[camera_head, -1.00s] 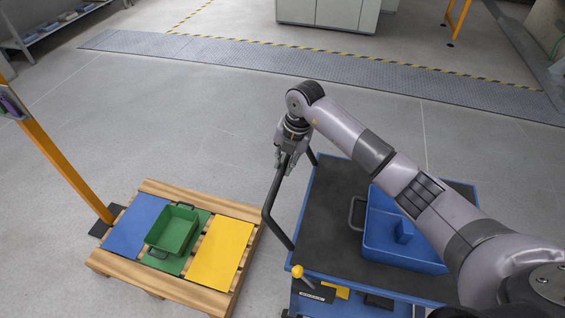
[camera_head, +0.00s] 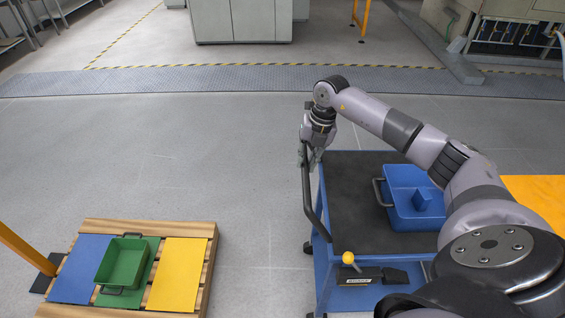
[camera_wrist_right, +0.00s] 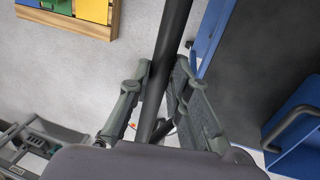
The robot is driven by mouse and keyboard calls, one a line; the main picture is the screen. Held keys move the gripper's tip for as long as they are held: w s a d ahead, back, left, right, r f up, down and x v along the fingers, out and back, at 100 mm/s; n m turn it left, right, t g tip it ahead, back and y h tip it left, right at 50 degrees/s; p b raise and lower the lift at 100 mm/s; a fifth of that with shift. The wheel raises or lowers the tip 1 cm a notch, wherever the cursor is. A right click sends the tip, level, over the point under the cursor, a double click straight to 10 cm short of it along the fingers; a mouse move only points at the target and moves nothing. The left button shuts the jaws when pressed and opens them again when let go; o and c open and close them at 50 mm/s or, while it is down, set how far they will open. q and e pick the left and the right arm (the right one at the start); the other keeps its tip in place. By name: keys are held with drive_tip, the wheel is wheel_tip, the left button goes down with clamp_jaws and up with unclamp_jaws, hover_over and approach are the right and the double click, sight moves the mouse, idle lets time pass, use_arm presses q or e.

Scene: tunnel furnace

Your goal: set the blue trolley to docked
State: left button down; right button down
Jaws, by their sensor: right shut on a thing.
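The blue trolley (camera_head: 322,268) stands at the right of the head view, with a dark top and a black push handle (camera_head: 307,198) on its left side. My right gripper (camera_head: 311,157) is shut on the handle near its far end. In the right wrist view the fingers (camera_wrist_right: 158,105) close around the black bar (camera_wrist_right: 171,45). A lever with a yellow knob (camera_head: 348,258) and a small label sits at the trolley's near edge. A blue bin (camera_head: 418,208) with a block inside rests on top. My left gripper is not in view.
A wooden pallet (camera_head: 213,236) with blue, green and yellow panels and a green bin (camera_head: 121,260) lies at lower left, by an orange post (camera_head: 22,247). An orange surface (camera_head: 535,196) shows right of the trolley. Floor between pallet and trolley is clear.

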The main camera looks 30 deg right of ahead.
drive_tip(key=s+d+b, duration=0.2)
drive_tip(key=s+d, duration=0.3)
drive_tip(key=d, duration=0.3)
drive_tip(key=s+d+b, duration=0.1)
drive_tip(key=s+d, duration=0.5)
drive_tip(key=d, duration=0.2)
drive_tip(key=shift+d+b, duration=0.3)
drive_tip(key=shift+b, duration=0.1)
drive_tip(key=shift+s, duration=0.1)
drive_tip(key=c, duration=1.5)
unclamp_jaws()
drive_tip(key=shift+s+d, duration=0.1)
drive_tip(key=shift+d, duration=0.05)
drive_tip(key=r, duration=0.4)
drive_tip(key=d+r, duration=0.1)
drive_tip(key=r, duration=0.3)
drive_tip(key=s+r, duration=0.1)
drive_tip(key=r, duration=0.2)
drive_tip(key=shift+s+d+r, duration=0.1)
drive_tip(key=shift+d+r, duration=0.3)
